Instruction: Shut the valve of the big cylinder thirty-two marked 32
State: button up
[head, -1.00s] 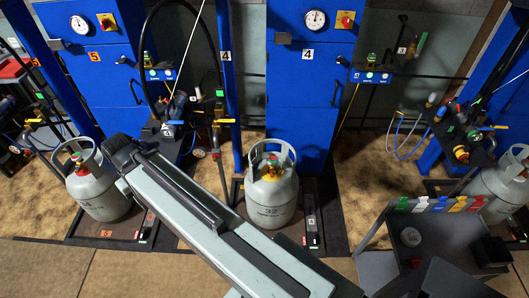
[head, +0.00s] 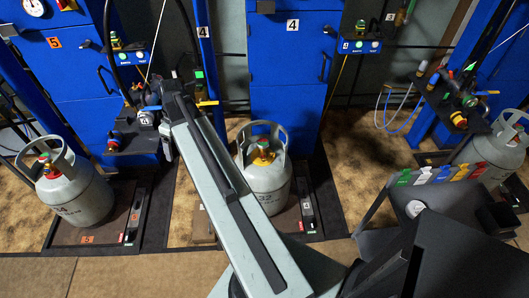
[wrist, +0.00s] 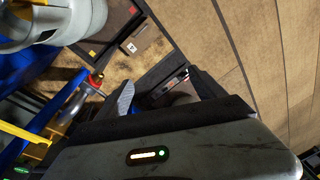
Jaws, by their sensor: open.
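The grey cylinder marked 32 (head: 265,186) stands upright on a low dark platform in front of the blue cabinet marked 4. My gripper is hard to make out in the head view, at the far end of the arm. In the wrist view my gripper (wrist: 166,92) is open, with nothing clearly held. A grey cylinder (wrist: 62,24) shows at the top left there, its number unseen.
Another grey cylinder (head: 70,194) stands at the left, and one (head: 490,155) at the right. A black bracket with hoses and fittings (head: 135,135) lies left of my arm. A dark trolley with coloured tags (head: 395,200) stands at front right. Brown floor lies between.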

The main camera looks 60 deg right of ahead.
jog(key=s+d+f+t+b, duration=0.1)
jog(key=s+d+f+b, duration=0.25)
jog(key=d, duration=0.55)
jog(key=s+d+f+b, duration=0.2)
jog(key=s+d+f, duration=0.15)
jog(key=d, duration=0.55)
jog(key=n+t+b, duration=0.2)
jog(key=b, duration=0.3)
send_near(264, 142)
jog(key=b+x, duration=0.7)
jog(key=x, duration=0.1)
jog(key=shift+a+f, duration=0.1)
jog(key=shift+f, duration=0.2)
jog(key=shift+w+r, duration=0.1)
jog(key=shift+r, duration=0.05)
